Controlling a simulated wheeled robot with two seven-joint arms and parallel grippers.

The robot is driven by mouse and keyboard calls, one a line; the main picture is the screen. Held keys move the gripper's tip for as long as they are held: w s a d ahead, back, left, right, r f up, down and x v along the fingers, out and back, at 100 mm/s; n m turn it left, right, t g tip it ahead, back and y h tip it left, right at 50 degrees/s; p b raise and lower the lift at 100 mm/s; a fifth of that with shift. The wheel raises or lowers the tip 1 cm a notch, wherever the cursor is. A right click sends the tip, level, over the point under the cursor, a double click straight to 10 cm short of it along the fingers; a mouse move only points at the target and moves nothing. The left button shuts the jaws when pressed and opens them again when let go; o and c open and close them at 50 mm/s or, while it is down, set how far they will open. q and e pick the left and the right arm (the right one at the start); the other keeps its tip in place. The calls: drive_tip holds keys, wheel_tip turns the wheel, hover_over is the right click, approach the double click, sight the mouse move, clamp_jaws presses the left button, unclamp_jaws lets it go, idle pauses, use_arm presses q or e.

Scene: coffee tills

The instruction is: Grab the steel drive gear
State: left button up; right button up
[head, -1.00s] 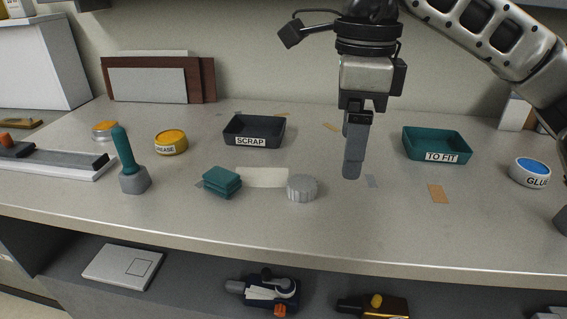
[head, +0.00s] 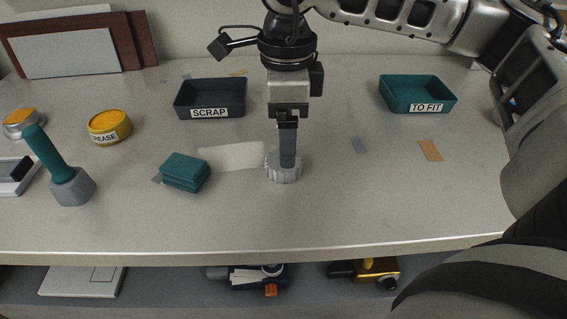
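The steel drive gear (head: 283,174) is a small grey toothed disc lying on the bench in the head view, near the middle. My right gripper (head: 287,160) points straight down with its fingertips at the gear. The fingers cover part of the gear's top and far side. Seen edge-on, they do not show whether they are apart or closed on the gear. My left gripper is not in the head view.
A dark SCRAP tray (head: 211,98) and a teal TO FIT tray (head: 417,94) stand behind the gear. A yellow grease tin (head: 109,127) and a teal-handled tool (head: 60,170) are further left. The bench front is clear.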

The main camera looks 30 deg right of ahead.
sight(273, 170)
drive_tip(key=f, duration=0.5)
drive_tip(key=shift+w+f, duration=0.25)
drive_tip(key=shift+f, duration=0.05)
drive_tip(key=shift+r, duration=0.1)
drive_tip(key=c, duration=1.5)
drive_tip(key=shift+o, duration=0.2)
